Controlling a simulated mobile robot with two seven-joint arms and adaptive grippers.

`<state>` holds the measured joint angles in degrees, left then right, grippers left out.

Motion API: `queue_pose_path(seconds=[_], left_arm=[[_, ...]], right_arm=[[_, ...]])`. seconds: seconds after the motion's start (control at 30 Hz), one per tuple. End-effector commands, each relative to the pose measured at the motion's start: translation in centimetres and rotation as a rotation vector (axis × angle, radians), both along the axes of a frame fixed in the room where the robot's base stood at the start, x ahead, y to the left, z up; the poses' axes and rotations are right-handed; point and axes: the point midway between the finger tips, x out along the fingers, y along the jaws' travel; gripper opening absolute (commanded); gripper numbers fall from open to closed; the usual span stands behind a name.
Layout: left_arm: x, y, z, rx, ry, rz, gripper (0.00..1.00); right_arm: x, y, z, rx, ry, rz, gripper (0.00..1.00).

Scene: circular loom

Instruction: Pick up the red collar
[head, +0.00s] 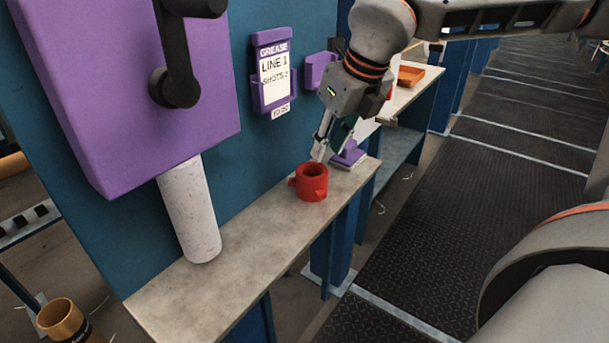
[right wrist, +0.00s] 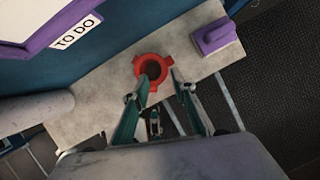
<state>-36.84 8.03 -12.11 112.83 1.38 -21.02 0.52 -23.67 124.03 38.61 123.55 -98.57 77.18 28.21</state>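The red collar (head: 312,183) stands on the narrow grey shelf (head: 240,240), a short ring with small side lugs and an open top. It also shows in the right wrist view (right wrist: 138,66). My right gripper (head: 325,150) is just above and behind the collar in the head view, pointing down. In the right wrist view the two fingers (right wrist: 160,90) are spread with a gap between them, and the collar lies beyond their tips, toward the left fingertip. The gripper looks empty. My left gripper is not in view.
A purple block (head: 348,155) sits behind the collar on the shelf. A white cylinder (head: 188,210) hangs under a purple box (head: 120,90) with a dark crank. A purple card holder (head: 272,75) is on the blue wall. The shelf is clear between cylinder and collar.

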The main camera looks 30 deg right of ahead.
Motion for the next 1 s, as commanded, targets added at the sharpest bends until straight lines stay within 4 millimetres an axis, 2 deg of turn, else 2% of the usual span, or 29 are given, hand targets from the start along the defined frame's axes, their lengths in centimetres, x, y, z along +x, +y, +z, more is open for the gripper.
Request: queue_pose_path(seconds=[0.23,0.6,0.73,1.0], left_arm=[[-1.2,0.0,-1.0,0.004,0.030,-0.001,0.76],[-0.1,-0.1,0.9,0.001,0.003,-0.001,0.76],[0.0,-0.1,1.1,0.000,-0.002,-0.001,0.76],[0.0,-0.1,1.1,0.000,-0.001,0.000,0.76]], right_arm=[[0.7,-0.1,-2.0,0.003,0.002,0.000,0.26],[2.2,-0.6,-5.7,0.003,0.004,-0.002,0.26],[2.5,-0.6,-6.4,0.003,0.002,-0.002,0.26],[2.6,-0.5,-6.5,0.003,0.000,-0.001,0.26]])
